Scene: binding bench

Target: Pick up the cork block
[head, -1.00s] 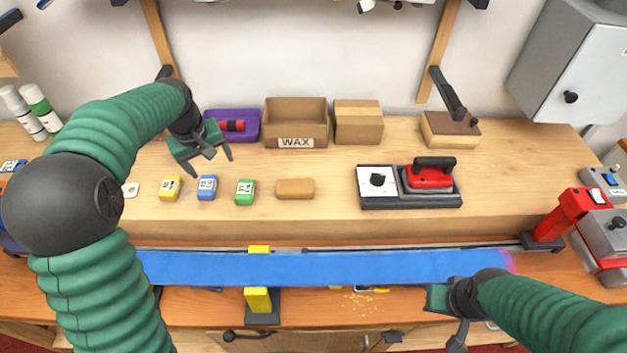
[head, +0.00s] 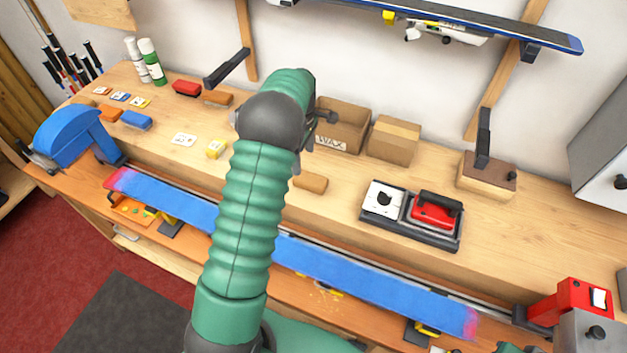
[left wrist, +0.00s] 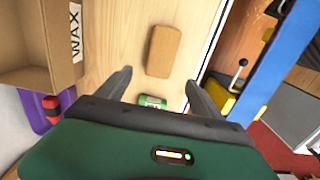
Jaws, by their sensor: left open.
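The cork block (head: 311,182), a small tan block with rounded corners, lies flat on the wooden bench, partly beside my left arm in the head view. In the left wrist view the cork block (left wrist: 164,51) lies beyond the fingertips, apart from them. My left gripper (left wrist: 160,80) is open and empty; its two dark fingers are spread. In the head view my left gripper (head: 319,128) is mostly hidden behind my forearm, above the bench by the WAX box. Only a green bit of my right gripper (head: 508,348) shows at the bottom edge.
The WAX box (head: 343,122) and a smaller carton (head: 394,140) stand behind the block. A red iron (head: 435,211) on its base sits to the right. A blue ski (head: 370,284) runs along the front. A green wax piece (left wrist: 152,101) shows between my left fingers.

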